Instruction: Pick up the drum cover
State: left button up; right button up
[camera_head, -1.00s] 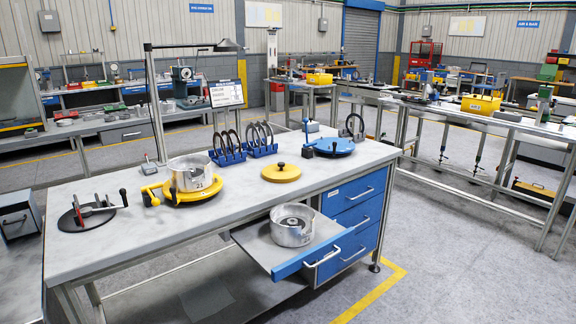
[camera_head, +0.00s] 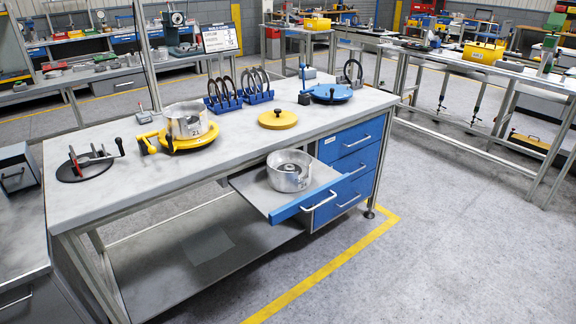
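A flat round yellow lid with a dark knob (camera_head: 278,120) lies on the workbench top near its front edge; it may be the drum cover. An open metal drum (camera_head: 187,122) sits on a round yellow fixture (camera_head: 186,142) with handles, to the left of the lid. A second metal drum (camera_head: 288,172) stands on the pulled-out tray (camera_head: 252,190) below the bench top, with a ringed part inside it. Neither of my grippers shows in the view.
The workbench (camera_head: 110,198) also holds a black disc fixture (camera_head: 84,168) at left, blue racks of black rings (camera_head: 225,104) and a blue round fixture (camera_head: 330,94). The tray juts out in front, beside blue drawers (camera_head: 350,140). The floor at front right is clear.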

aim_at(277, 119)
jog(key=i+z, duration=0.45)
jog(key=i+j+z, duration=0.1)
jog(key=z, duration=0.4)
jog(key=i+j, duration=0.05)
jog(key=i, duration=0.05)
